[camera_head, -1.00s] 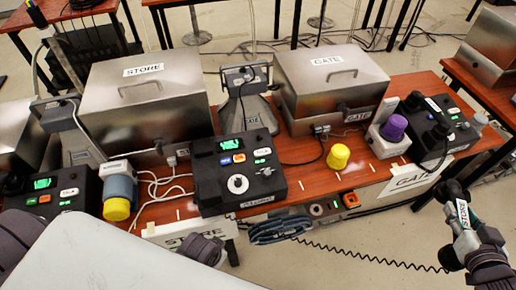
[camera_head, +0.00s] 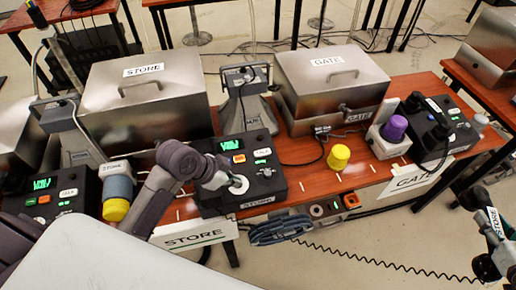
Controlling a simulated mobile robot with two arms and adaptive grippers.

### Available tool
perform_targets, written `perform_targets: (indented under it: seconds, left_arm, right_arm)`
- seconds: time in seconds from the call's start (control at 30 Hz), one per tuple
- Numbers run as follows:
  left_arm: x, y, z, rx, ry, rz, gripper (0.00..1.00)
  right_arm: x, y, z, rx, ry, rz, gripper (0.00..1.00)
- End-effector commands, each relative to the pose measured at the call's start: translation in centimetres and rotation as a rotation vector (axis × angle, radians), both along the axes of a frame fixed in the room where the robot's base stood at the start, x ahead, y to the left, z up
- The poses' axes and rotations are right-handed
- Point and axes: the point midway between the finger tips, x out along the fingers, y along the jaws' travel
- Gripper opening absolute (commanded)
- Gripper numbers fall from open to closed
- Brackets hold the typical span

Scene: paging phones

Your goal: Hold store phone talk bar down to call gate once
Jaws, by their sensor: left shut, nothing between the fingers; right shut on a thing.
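The store phone handset (camera_head: 494,222), dark with a white STORE label, is at the right edge, clear of the table. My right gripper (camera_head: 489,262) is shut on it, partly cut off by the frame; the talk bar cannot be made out. The black store console (camera_head: 263,202) stands mid-table with a lit green screen, an orange button and a white round knob (camera_head: 238,185). My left gripper (camera_head: 220,180) is shut and empty over the console's left part, its tip close beside the knob. It hides the blue button; contact cannot be told.
The gate console (camera_head: 440,125) with its dark handset is at the right, beside a purple-topped unit (camera_head: 393,131). A yellow-capped knob (camera_head: 338,157) stands between the consoles. Metal STORE (camera_head: 145,105) and GATE (camera_head: 330,85) boxes stand behind. A coiled cord (camera_head: 380,263) hangs in front.

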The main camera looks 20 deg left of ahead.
Motion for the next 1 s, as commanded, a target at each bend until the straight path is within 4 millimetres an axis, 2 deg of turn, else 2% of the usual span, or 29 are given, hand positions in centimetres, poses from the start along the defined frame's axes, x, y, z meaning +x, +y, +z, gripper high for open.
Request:
perform_targets:
  seconds: [0.03, 0.1, 0.2, 0.3, 0.43, 0.73, 0.87, 1.0]
  left_arm:
    - [2.3, 0.8, 1.2, -0.009, -0.041, -0.042, 0.00]
    - [4.8, 1.5, 2.9, -0.032, -0.096, -0.100, 0.00]
    - [7.5, 2.4, 5.1, -0.058, -0.164, -0.161, 0.00]
    - [9.0, 3.0, 6.6, -0.077, -0.208, -0.196, 0.00]
    - [9.7, 3.2, 7.4, -0.087, -0.231, -0.212, 0.00]
    - [9.7, 3.2, 7.4, -0.088, -0.232, -0.212, 0.00]
    - [10.0, 2.9, 7.0, -0.090, -0.231, -0.213, 0.00]
    - [11.0, 1.7, 5.7, -0.093, -0.230, -0.212, 0.00]
  right_arm:
    - [0.0, 0.0, 0.1, -0.001, -0.002, 0.000, 0.00]
    - [0.0, 0.0, 0.1, -0.001, -0.002, 0.000, 0.00]
    - [0.0, 0.0, 0.1, -0.001, -0.002, 0.000, 0.00]
    - [0.0, 0.0, 0.1, -0.001, -0.002, 0.000, 0.00]
    - [0.0, 0.0, 0.1, -0.001, -0.002, 0.000, 0.00]
    - [0.0, 0.0, 0.1, -0.001, -0.002, 0.000, 0.00]
    - [0.0, 0.0, 0.2, -0.001, -0.002, 0.000, 0.00]
    - [0.0, 0.0, 0.6, -0.001, -0.002, 0.000, 0.00]
